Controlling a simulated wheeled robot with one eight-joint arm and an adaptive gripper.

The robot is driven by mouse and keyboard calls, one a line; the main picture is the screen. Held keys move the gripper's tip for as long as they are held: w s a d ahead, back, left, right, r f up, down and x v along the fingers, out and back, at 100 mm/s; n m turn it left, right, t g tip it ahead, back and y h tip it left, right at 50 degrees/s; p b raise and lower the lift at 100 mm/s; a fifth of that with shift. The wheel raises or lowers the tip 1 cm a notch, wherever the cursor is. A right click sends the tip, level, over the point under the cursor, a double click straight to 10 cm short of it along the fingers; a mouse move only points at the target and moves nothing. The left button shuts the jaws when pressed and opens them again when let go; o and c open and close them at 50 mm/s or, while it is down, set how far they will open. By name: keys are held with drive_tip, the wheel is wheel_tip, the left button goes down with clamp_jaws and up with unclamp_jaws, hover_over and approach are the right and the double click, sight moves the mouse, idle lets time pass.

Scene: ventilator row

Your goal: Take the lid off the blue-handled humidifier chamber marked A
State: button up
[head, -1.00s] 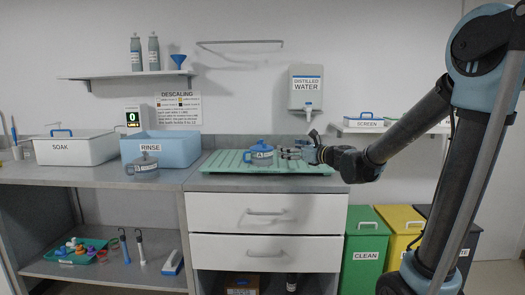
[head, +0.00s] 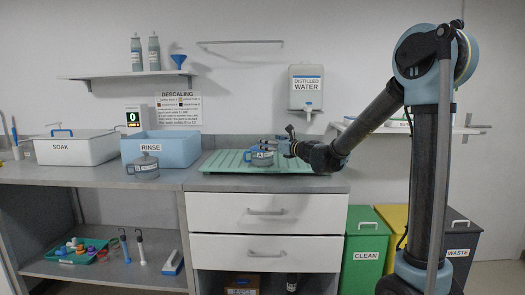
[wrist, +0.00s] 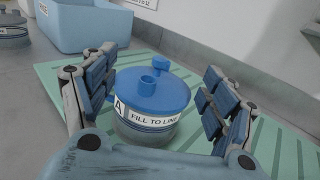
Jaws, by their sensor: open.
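The humidifier chamber marked A (wrist: 150,124) stands upright on the green ribbed mat (head: 221,161). Its blue lid (wrist: 152,90), with a round knob on top and a spout at the back, sits on it in the wrist view. A label reading "FILL TO LINE" faces my wrist camera. In the head view the chamber (head: 262,158) is partly covered by my gripper (head: 272,150). My gripper also shows in the wrist view (wrist: 156,90). It is open, with one finger on each side of the chamber and a gap on the right.
A second grey chamber (head: 146,167) stands on the counter in front of the blue RINSE bin (head: 170,150). The white SOAK bin (head: 75,151) is farther left. A distilled water container (head: 306,88) hangs on the wall above. The mat's left part is clear.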

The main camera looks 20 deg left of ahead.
drive_tip(key=shift+x, duration=2.95)
drive_tip(key=shift+f, duration=0.1)
drive_tip(key=shift+c, duration=0.3)
drive_tip(key=c, duration=0.9)
drive_tip(key=shift+c, duration=0.2)
